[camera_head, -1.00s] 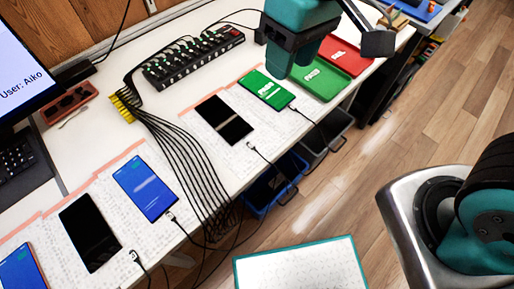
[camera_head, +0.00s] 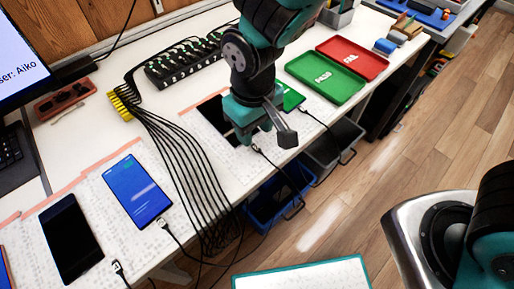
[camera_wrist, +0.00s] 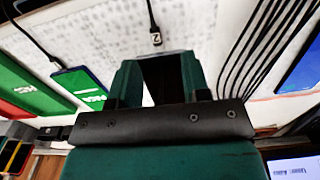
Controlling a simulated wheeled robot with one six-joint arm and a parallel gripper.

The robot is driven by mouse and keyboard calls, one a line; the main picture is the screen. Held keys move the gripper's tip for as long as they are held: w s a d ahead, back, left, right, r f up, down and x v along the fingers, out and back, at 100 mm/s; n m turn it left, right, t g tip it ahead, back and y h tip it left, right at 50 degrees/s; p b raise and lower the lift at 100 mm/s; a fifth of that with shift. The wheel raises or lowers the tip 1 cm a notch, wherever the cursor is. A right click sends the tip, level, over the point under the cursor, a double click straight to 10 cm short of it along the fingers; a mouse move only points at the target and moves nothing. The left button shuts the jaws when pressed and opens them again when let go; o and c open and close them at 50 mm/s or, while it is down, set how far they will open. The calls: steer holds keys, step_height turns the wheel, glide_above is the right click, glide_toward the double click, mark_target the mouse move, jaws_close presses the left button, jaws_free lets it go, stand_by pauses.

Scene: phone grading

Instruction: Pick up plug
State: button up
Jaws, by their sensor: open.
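My gripper (camera_head: 260,134) is open above the black phone (camera_head: 209,106) and hides part of it. In the wrist view my gripper (camera_wrist: 160,78) has its two teal fingers apart, with the dark phone showing between them. A plug (camera_head: 257,149) on a black cable lies on the white paper just beyond the fingers. The wrist view shows this plug (camera_wrist: 155,39) with a light mark on it, clear of the fingers. Other plugs sit by the blue phone (camera_head: 163,222), near the front black phone (camera_head: 118,267) and at the green-screen phone (camera_head: 303,110).
A bundle of black cables (camera_head: 190,165) hangs over the table edge, left of my gripper. The green tray (camera_head: 325,78) and the red tray (camera_head: 352,59) lie at the back right. A blue bin (camera_head: 280,196) stands below the table edge.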

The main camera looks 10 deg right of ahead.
mark_target(258, 148)
steer(key=shift+d+f, duration=0.2)
steer(key=shift+f, duration=1.1)
steer(key=shift+d+f, duration=0.15)
steer(key=shift+f, duration=1.15)
steer(key=shift+f, duration=0.25)
jaws_close()
